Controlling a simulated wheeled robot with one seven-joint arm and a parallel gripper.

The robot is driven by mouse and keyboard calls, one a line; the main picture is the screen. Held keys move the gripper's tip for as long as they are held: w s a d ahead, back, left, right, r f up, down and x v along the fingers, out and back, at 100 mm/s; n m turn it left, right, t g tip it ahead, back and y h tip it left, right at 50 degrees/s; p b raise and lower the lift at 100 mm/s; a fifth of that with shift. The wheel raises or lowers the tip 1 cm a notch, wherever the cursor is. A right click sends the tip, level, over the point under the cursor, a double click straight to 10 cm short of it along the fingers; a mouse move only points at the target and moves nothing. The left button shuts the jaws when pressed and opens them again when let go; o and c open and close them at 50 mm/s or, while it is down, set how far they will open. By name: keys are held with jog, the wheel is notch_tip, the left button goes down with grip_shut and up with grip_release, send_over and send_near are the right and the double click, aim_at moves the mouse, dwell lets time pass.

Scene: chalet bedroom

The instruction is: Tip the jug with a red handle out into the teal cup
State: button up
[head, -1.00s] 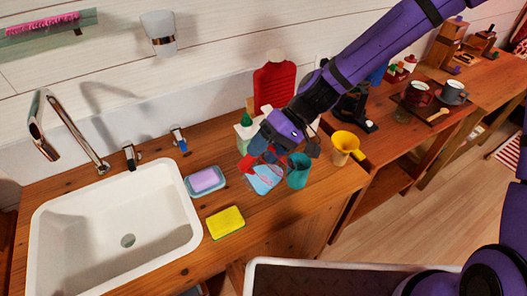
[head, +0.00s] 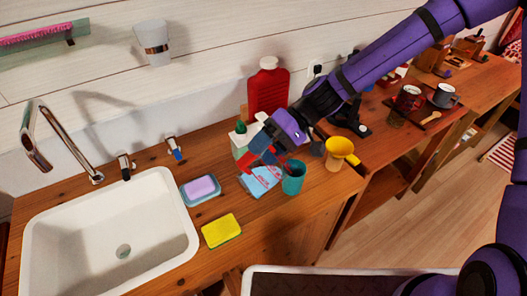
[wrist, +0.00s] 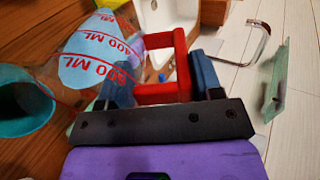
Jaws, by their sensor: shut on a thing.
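The jug with a red handle is clear with red volume marks; its body (wrist: 97,50) fills the upper left of the wrist view. My gripper (head: 264,152) is shut on its red handle (wrist: 172,92), above the counter. The teal cup (head: 293,178) stands upright on the counter, just right of and below the jug. The cup also shows at the left edge of the wrist view (wrist: 22,105), close to the jug's body. Light blue shows through the jug; I cannot tell whether it is contents or something behind. The clear body is hard to make out in the head view.
A yellow cup (head: 340,152) stands right of the teal cup. A soap dish (head: 201,190), a yellow sponge (head: 221,231) and the sink (head: 110,235) lie left. Bare counter (head: 265,235) is in front.

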jog(key=shift+w+d+r+g+y, duration=0.3)
jog(key=shift+d+r+g+y, duration=0.1)
jog(key=shift+d+r+y, duration=0.15)
jog(key=shift+w+d+r+g+y, duration=0.3)
jog(key=shift+d+r+g+y, duration=0.1)
jog(key=shift+y, duration=0.15)
jog(key=shift+w+d+r+g+y, duration=0.5)
jog(key=shift+w+d+y, duration=0.1)
jog(key=shift+d+y, duration=0.15)
dwell(0.5)
jog(key=shift+w+d+r+g+y, duration=0.25)
jog(key=shift+w+d+g+y, duration=0.25)
jog(key=shift+d+y, duration=0.25)
jog(key=shift+w+d+r+g+y, duration=0.25)
jog(key=shift+w+d+g+y, duration=0.25)
jog(key=shift+d, duration=0.35)
jog(key=shift+w+d+g+y, duration=0.35)
jog(key=shift+w+d+y, duration=0.15)
jog(key=shift+d+y, duration=0.2)
jog(key=shift+w+d+g+y, duration=0.35)
jog(key=shift+w+d+y, duration=0.1)
jog(key=shift+d+y, duration=0.2)
dwell(0.5)
jog(key=shift+s+a+t+h, duration=0.5)
jog(key=shift+s+a+h, duration=0.05)
jog(key=shift+a+h, duration=0.25)
jog(key=shift+d, duration=0.1)
dwell(0.3)
